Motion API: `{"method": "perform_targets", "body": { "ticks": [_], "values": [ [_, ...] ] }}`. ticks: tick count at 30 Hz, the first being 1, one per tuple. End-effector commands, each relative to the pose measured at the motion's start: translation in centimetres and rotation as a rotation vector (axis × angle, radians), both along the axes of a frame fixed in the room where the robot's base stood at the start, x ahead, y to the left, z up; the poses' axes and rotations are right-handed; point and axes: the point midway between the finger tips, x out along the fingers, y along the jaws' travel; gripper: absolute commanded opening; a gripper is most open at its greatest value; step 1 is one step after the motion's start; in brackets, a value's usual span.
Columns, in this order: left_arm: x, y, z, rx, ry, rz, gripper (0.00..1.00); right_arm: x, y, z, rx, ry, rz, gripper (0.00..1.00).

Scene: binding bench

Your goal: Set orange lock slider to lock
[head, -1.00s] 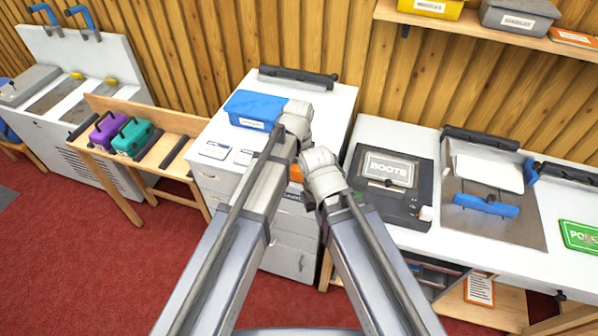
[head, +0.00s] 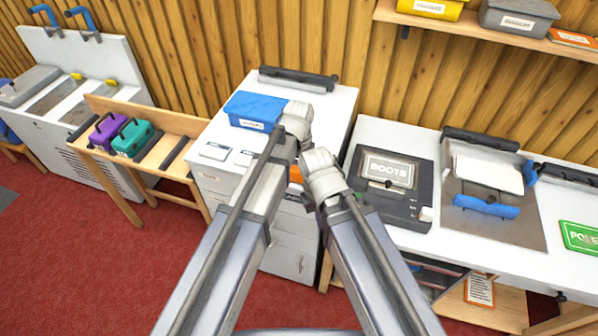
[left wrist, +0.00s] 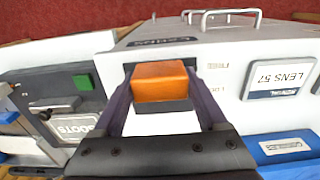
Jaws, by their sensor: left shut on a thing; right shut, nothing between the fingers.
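In the head view only a bit of orange (head: 296,174) shows between my arms, and my left fingers are hidden. My right gripper (head: 321,214) is shut and empty, mostly hidden by its arm, in front of the cabinet.
A blue bin (head: 252,110) and white label cards stand on the cabinet top. Right of it, a bench holds a dark BOOTS box (head: 390,168) and a press with a blue bar (head: 487,206). A wooden bench with purple and teal cases (head: 135,137) is at left.

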Motion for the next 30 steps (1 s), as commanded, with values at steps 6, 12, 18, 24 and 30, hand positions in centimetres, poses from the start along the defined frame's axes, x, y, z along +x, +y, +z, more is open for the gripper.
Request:
{"method": "perform_targets", "body": {
  "ticks": [6, 12, 18, 24, 30],
  "values": [
    [1.0, -0.3, 0.0, 0.000, 0.000, 0.000, 0.00, 0.0, 0.0, 0.0, 0.000, 0.000, 0.000, 0.00],
    [4.2, -1.4, 0.0, 0.000, 0.000, 0.000, 0.00, 0.0, 0.0, 0.0, 0.000, 0.000, 0.000, 0.00],
    [4.4, -1.4, 0.0, -0.001, -0.004, 0.000, 0.00, 0.0, 0.0, 0.0, 0.000, 0.000, 0.000, 0.00],
    [4.4, -1.4, 0.0, -0.002, -0.005, 0.000, 0.86, 0.0, 0.0, 0.0, 0.000, 0.000, 0.000, 0.00],
    [4.3, -1.4, 0.0, -0.001, -0.002, 0.000, 1.00, 0.0, 0.0, 0.0, 0.000, 0.000, 0.000, 0.00]
  ]
}}
